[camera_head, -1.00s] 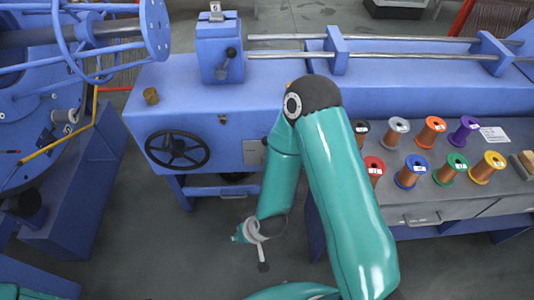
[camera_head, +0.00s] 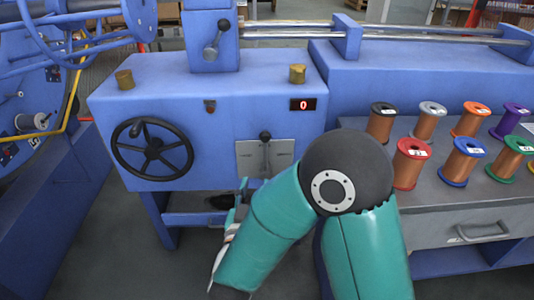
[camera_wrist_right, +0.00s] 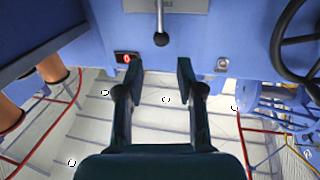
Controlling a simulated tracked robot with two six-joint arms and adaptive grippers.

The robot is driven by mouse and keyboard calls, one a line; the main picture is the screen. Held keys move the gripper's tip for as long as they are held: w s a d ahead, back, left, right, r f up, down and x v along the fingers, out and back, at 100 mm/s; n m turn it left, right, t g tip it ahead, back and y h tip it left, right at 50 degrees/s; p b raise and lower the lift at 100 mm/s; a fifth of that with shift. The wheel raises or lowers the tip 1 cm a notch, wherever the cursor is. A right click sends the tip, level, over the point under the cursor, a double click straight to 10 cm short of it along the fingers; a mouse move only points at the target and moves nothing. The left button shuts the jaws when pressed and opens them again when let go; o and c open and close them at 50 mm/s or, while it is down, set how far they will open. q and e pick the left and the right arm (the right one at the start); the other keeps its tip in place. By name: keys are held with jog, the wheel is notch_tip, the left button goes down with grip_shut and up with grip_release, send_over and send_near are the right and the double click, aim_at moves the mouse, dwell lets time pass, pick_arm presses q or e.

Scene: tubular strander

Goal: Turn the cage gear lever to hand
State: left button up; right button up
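A lever with a black ball knob (camera_head: 266,138) stands in a slotted grey plate (camera_head: 252,159) on the front of the blue cabinet. I take it for the cage gear lever, though no label is legible. The lever also shows in the right wrist view (camera_wrist_right: 161,38), at the top centre. My right gripper (camera_wrist_right: 159,74) is open and empty there, its fingers apart, with the knob in line with the gap but beyond the tips. In the head view my right gripper (camera_head: 241,192) is small and partly hidden, low and left of the plate. My left gripper is not in view.
A black handwheel (camera_head: 152,149) is left of the plate. A red display reading 0 (camera_head: 303,104) is above right. A second lever (camera_head: 215,38) is on the upper box. Wire spools (camera_head: 411,163) stand on the grey bench at right. Floor space is open below.

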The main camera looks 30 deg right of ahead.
aim_at(265, 145)
jog(key=b+x, duration=0.2)
jog(key=x, duration=1.4)
jog(key=shift+w+d, duration=0.1)
jog(key=shift+w, duration=0.05)
grip_shut()
jog(key=shift+r, duration=0.1)
